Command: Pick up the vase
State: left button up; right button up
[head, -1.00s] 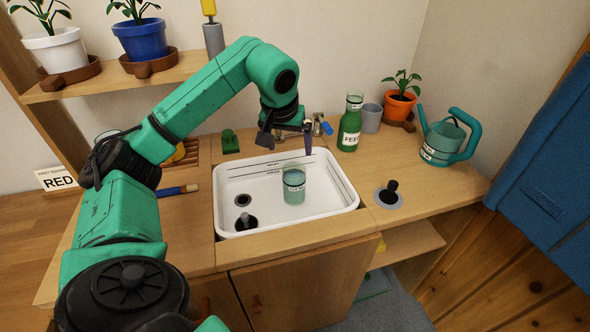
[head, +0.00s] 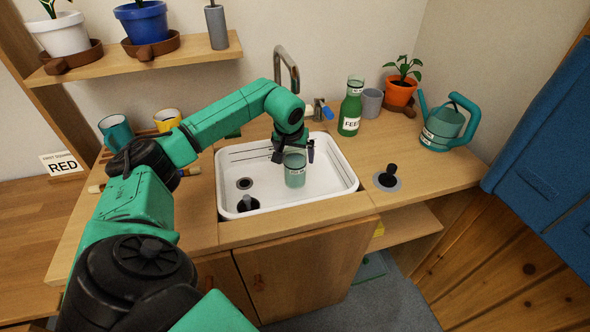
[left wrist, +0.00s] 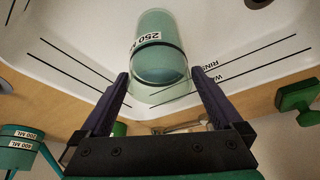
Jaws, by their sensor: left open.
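The vase (head: 295,176) is a clear, green-tinted glass vessel standing in the white sink. It also shows in the left wrist view (left wrist: 160,62), where its label reads 250. My left gripper (head: 294,154) is open and empty, low over the sink at the vase's upper part. In the left wrist view, the two dark fingers of the left gripper (left wrist: 161,82) are spread, with the vase ahead of the gap between them. I cannot tell whether they touch it. My right gripper is not in view.
The white sink (head: 335,189) has a drain and a dark plug. A faucet (head: 289,62) stands behind it. A green FEED bottle (head: 350,112), grey cup (head: 372,103), orange plant pot (head: 398,92) and teal watering can (head: 441,127) stand to the right. The counter's right front is mostly clear.

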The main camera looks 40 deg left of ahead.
pick_arm(q)
jog(key=shift+r, duration=0.1)
grip_shut()
